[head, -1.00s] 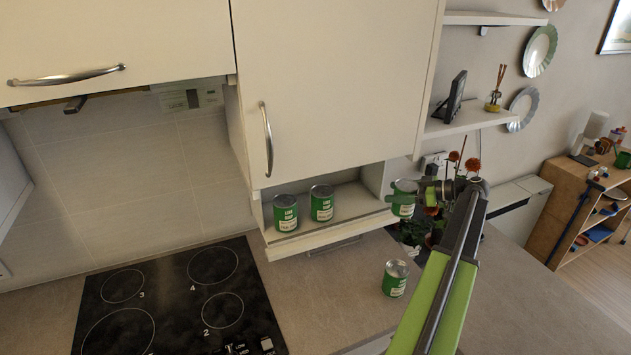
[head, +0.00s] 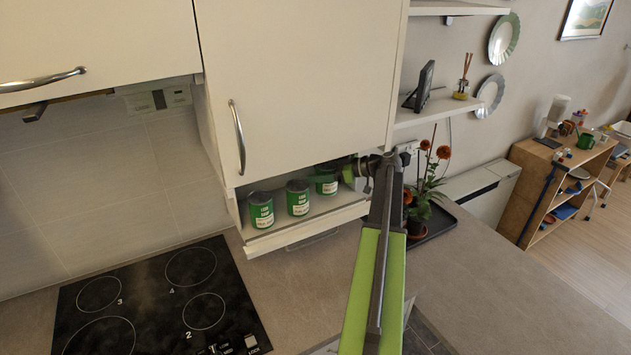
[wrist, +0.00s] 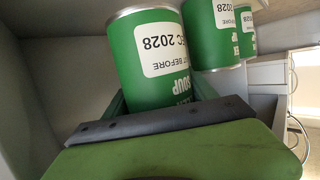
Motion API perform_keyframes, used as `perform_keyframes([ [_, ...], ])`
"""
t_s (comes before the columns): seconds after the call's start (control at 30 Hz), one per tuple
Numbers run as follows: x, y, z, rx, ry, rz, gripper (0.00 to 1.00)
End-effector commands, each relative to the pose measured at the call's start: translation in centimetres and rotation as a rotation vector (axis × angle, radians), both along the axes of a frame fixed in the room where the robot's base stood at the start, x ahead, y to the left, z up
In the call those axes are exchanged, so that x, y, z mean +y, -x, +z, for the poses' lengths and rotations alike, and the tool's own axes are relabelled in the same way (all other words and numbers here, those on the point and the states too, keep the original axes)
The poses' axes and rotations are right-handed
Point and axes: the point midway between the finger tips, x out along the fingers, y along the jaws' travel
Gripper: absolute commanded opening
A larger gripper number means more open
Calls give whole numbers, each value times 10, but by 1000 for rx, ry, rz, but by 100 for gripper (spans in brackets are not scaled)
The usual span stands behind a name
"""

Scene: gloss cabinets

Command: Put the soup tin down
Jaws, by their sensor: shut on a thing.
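My gripper (head: 347,172) is shut on a green soup tin (head: 326,182) with a white label. The held tin looks upright inside the low open shelf (head: 305,224) under the wall cabinet, at its right end. I cannot tell whether its base touches the shelf. In the wrist view this tin (wrist: 148,88) rises from between the jaws and its text reads upside down. Two like tins stand to its left on the shelf, a middle one (head: 298,199) and a left one (head: 261,211). They also show in the wrist view, beyond the held tin.
The cabinet door (head: 300,80) hangs above the shelf. A black hob (head: 165,300) lies at the lower left. A potted plant (head: 418,210) with orange flowers stands on a dark tray right of my arm. The worktop (head: 490,290) at the right is clear.

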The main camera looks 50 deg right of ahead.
Motion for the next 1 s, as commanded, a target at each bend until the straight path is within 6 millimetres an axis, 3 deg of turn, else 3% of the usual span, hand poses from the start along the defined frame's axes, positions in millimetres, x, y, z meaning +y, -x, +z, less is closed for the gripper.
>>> perform_keyframes([
  [0.23, 6, -11, 0, -1, -1, 1, 0],
  [0.43, 6, -11, -38, -1, 0, -1, 0],
  [0.83, 5, -11, -39, -1, -1, -2, 0],
  [0.87, 5, -11, -38, 0, 0, -2, 69],
  [0.9, 5, -10, -38, 0, 0, -2, 74],
  [1.0, 5, -10, -38, 0, 0, -2, 74],
])
